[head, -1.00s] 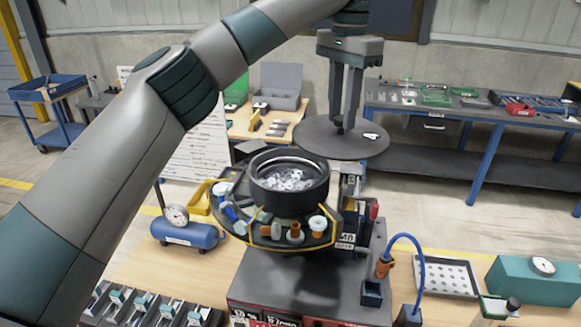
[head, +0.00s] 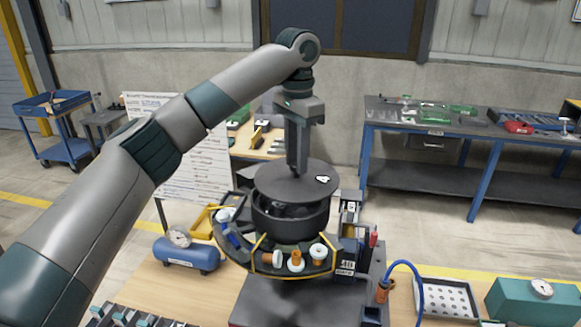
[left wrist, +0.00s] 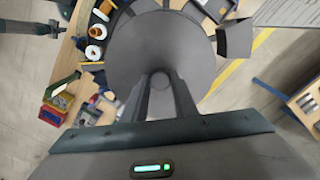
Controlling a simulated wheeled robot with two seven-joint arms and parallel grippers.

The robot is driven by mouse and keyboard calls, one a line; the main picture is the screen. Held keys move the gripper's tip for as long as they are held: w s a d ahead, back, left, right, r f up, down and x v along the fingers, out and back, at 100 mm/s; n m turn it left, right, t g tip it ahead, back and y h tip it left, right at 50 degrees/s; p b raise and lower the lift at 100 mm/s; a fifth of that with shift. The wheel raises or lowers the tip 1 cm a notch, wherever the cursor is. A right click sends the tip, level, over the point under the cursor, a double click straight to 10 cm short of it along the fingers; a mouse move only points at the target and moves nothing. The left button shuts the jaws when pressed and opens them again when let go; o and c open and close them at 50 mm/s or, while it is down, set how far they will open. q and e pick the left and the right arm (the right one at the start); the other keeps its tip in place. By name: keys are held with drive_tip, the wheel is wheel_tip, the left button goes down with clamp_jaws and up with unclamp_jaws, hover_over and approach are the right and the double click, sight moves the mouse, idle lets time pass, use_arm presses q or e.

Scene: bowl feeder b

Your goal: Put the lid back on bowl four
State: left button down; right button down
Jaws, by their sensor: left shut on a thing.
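The round dark grey lid (head: 275,186), with a white 4 on a label at its right side, is over bowl four (head: 290,222), a black bowl on the feeder. My left gripper (head: 297,172) is shut on the knob at the lid's middle, pointing down. The lid looks roughly level and slightly above the rim; a dark gap shows at the front, with a little of the bowl's inside. In the left wrist view the lid (left wrist: 150,45) hides the bowl, and my gripper (left wrist: 161,78) reaches to its middle.
A yellow-edged ledge with white and orange fittings (head: 296,261) runs around the bowl's front. A blue air tank with a gauge (head: 187,254) stands left. A blue hose (head: 417,275) and a perforated tray (head: 445,298) are at right. A blue-legged bench (head: 470,160) stands behind.

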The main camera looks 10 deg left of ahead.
sight(291, 175)
use_arm(q)
drive_tip(key=shift+w+a+f, duration=0.1)
drive_tip(key=shift+a+f, duration=0.25)
drive_tip(key=shift+a, duration=0.4)
use_arm(e)
drive_tip(key=shift+r, duration=0.45)
